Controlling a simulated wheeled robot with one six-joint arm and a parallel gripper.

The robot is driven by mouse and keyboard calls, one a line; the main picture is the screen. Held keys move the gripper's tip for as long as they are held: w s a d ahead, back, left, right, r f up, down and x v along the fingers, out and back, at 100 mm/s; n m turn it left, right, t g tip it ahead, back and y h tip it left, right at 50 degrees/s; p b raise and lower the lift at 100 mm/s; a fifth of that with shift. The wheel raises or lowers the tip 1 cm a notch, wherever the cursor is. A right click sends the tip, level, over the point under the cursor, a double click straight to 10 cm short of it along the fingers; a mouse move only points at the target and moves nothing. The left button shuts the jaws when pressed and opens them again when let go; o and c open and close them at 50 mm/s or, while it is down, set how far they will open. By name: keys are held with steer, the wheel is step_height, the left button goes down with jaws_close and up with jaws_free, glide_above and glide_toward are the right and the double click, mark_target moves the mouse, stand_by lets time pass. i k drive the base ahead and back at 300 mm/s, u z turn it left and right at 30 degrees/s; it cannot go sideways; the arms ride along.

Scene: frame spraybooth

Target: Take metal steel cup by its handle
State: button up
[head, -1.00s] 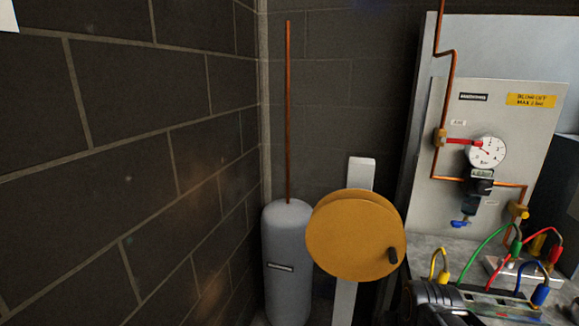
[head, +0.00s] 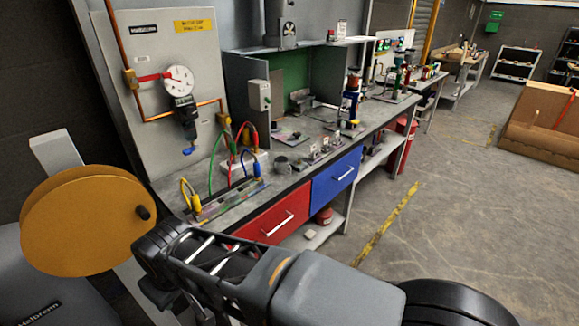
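A small grey metal cup-like object (head: 283,164) stands on the grey workbench (head: 235,205), behind the front edge and above the red drawer. It is small in the view, and I cannot make out a handle. The dark end of my arm with my gripper (head: 180,255) shows at the lower left, in front of the bench and apart from the cup. Its fingers cannot be made out clearly, so I cannot tell whether it is open or shut. Nothing is seen held in it.
A yellow reel (head: 85,220) stands close left of my arm. Coloured cables (head: 240,140) stand up from the bench left of the cup. A gauge panel (head: 150,80) stands behind. Red (head: 270,222) and blue (head: 336,175) drawers face the open floor (head: 440,240) at right.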

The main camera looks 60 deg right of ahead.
mark_target(284, 166)
steer(key=z, duration=3.25)
steer(key=i, duration=0.45)
steer(key=u, duration=2.5)
